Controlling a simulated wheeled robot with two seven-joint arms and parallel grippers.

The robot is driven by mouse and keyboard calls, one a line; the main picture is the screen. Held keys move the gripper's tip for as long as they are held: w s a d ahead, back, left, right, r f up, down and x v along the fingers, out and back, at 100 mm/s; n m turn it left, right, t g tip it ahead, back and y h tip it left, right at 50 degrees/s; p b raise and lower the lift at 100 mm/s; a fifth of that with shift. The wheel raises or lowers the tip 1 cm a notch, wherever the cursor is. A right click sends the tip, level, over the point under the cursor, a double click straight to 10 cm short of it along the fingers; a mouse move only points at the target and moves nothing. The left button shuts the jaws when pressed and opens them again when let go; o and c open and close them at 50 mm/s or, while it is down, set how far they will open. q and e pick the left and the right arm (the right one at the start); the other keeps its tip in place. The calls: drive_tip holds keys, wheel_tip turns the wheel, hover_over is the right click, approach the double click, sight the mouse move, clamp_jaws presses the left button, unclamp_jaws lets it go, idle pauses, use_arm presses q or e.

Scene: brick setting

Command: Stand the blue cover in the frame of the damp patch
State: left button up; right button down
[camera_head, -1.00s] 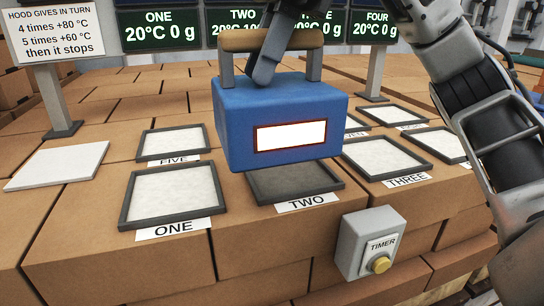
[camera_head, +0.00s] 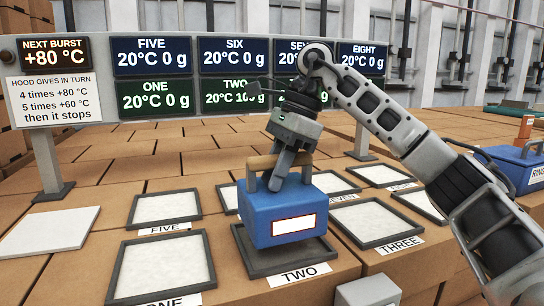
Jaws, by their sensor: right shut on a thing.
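The blue cover (camera_head: 262,218) is a blue box with a white panel on its front and a wooden bar handle (camera_head: 262,162) on top. My right gripper (camera_head: 284,172) is shut on the handle from above. The cover is upright over the frame labelled TWO (camera_head: 262,270), whose patch is dark grey, unlike the white patches around it. Its lower edge lies inside the frame's outline in the picture; I cannot tell whether it touches the patch. The cover hides most of that patch. My left gripper is not in view.
Frames ONE (camera_head: 113,272), FIVE (camera_head: 135,210) and THREE (camera_head: 416,236) hold white patches nearby. A display board (camera_head: 105,82) stands behind. A grey timer box (camera_head: 368,290) is at the front. Another blue box (camera_head: 515,168) sits at right; a white slab (camera_head: 48,230) lies at left.

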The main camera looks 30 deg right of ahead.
sight(301, 151)
drive_tip(key=shift+w+d+f, duration=0.25)
drive_tip(key=shift+d, duration=0.05)
wheel_tip(301, 151, down, 3)
drive_tip(key=shift+w+d+f, duration=0.1)
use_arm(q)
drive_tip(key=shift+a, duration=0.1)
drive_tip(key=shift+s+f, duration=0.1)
use_arm(e)
drive_tip(key=shift+f, duration=0.15)
drive_tip(key=c, duration=1.2)
unclamp_jaws()
drive_tip(key=shift+f, duration=0.2)
drive_tip(key=shift+r, duration=0.1)
drive_tip(key=p+v, duration=0.2)
drive_tip(key=v, duration=0.9)
drive_tip(key=shift+r, duration=0.25)
drive_tip(key=shift+d+r, duration=0.15)
drive_tip(key=shift+r, duration=0.1)
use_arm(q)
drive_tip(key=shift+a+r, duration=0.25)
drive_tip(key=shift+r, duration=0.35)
